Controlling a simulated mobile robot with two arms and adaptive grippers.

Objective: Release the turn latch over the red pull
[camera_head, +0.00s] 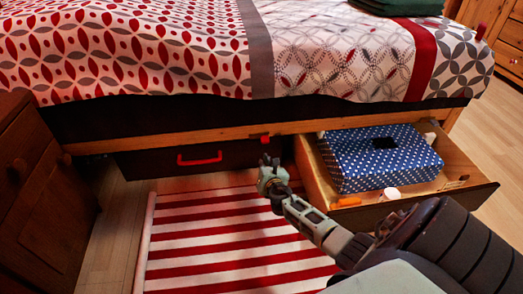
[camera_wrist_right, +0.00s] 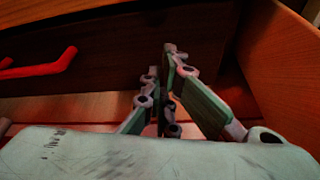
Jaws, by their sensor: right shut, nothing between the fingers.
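The red pull (camera_head: 199,160) is a bar handle on the front of a dark, shut drawer (camera_head: 140,164) under the bed. It also shows at the left of the wrist view (camera_wrist_right: 40,66). A small reddish piece, apparently the turn latch (camera_head: 265,138), sits on the wooden rail above the drawer's right end; its turn is too small to read. My right gripper (camera_head: 268,164) is shut and empty, just below the latch and right of the pull. In the wrist view its fingertips (camera_wrist_right: 162,62) point toward the dark front; I cannot tell whether they touch. My left gripper is out of view.
An open drawer (camera_head: 466,190) stands out to the right, close to my right arm. It holds a blue dotted box (camera_head: 380,155), a white jar (camera_head: 390,193) and an orange item (camera_head: 346,202). A wooden cabinet (camera_head: 45,205) stands left; a striped rug (camera_head: 215,235) lies before the shut drawer.

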